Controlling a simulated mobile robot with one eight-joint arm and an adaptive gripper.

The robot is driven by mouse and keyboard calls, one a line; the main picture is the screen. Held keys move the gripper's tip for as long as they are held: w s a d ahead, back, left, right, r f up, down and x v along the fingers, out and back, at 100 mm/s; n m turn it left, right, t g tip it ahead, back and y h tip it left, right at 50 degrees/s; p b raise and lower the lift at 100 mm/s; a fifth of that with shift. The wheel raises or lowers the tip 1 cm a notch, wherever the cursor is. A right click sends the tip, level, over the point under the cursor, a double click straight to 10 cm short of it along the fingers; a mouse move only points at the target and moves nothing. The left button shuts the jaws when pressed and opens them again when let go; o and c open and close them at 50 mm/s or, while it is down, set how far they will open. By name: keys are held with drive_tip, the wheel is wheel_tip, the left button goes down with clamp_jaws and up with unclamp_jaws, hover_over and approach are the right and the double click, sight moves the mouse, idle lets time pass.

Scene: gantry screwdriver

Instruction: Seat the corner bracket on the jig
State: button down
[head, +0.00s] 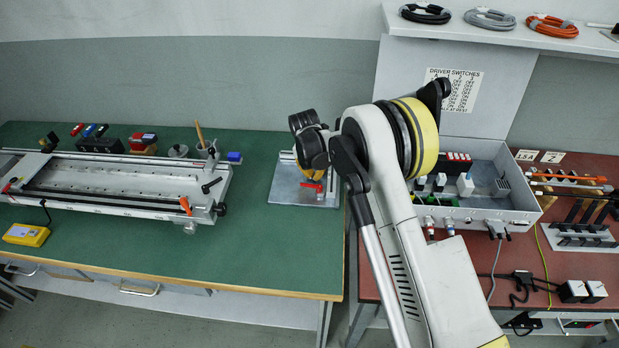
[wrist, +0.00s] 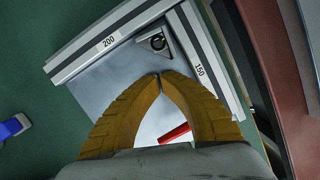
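The jig (wrist: 88,92) is a light metal plate with two rails meeting at a corner, marked 200 and 150. In the head view the jig (head: 290,190) lies at the right end of the green bench. A small grey triangular piece with a round hole, apparently the corner bracket (wrist: 150,46), lies inside the rail corner. I cannot tell whether it touches both rails. My gripper (wrist: 160,76) has its yellow fingers together at the tips, over the plate, just short of the bracket, with nothing seen between them. In the head view my arm hides the bracket.
A red clamp handle (wrist: 175,133) shows between my fingers. A long metal fixture (head: 120,185) fills the bench's left side. A grey box (head: 485,210) with wiring stands on the brown table at right. Green bench top in front of the jig is clear.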

drive_tip(key=shift+w+d, duration=0.35)
drive_tip(key=shift+w, duration=0.5)
drive_tip(key=shift+w+d, duration=0.3)
drive_tip(key=shift+w, duration=0.55)
drive_tip(key=shift+s, duration=0.1)
